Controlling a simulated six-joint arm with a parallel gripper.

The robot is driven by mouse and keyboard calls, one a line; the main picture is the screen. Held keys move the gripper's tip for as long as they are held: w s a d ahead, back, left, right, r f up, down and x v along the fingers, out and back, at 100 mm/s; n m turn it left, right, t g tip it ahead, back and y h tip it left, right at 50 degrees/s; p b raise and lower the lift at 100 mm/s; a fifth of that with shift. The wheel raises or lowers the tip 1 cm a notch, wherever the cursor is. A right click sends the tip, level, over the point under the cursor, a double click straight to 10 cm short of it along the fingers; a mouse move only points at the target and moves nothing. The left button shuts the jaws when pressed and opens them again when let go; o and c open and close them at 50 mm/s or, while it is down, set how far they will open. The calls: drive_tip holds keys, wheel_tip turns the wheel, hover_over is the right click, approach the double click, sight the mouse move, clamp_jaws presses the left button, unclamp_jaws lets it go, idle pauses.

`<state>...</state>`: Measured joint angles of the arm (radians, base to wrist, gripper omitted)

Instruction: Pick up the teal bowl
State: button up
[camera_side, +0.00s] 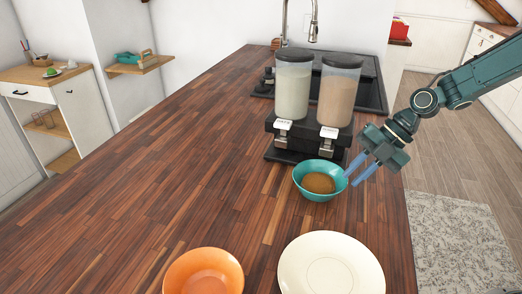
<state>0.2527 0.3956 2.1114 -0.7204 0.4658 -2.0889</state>
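The teal bowl (312,194) stands upright on the wooden counter, just in front of a two-container dispenser. It holds something brown and grainy (318,183). My gripper (353,177) is at the right of the bowl, with its two blue fingers pointing down and left toward the bowl's right rim. The fingers are apart with a gap between them, and nothing shows held in them. I cannot tell whether a fingertip touches the rim.
The dispenser (310,112) stands close behind the bowl. An orange bowl (204,273) and a cream plate (331,266) are at the front. A sink (371,93) is behind the dispenser. The counter's left side (170,165) is clear.

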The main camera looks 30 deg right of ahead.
sight(342, 186)
drive_tip(key=shift+a+f, duration=0.1)
drive_tip(key=shift+x, duration=2.5)
drive_tip(key=shift+w, duration=0.1)
drive_tip(key=shift+c, duration=0.5)
clamp_jaws()
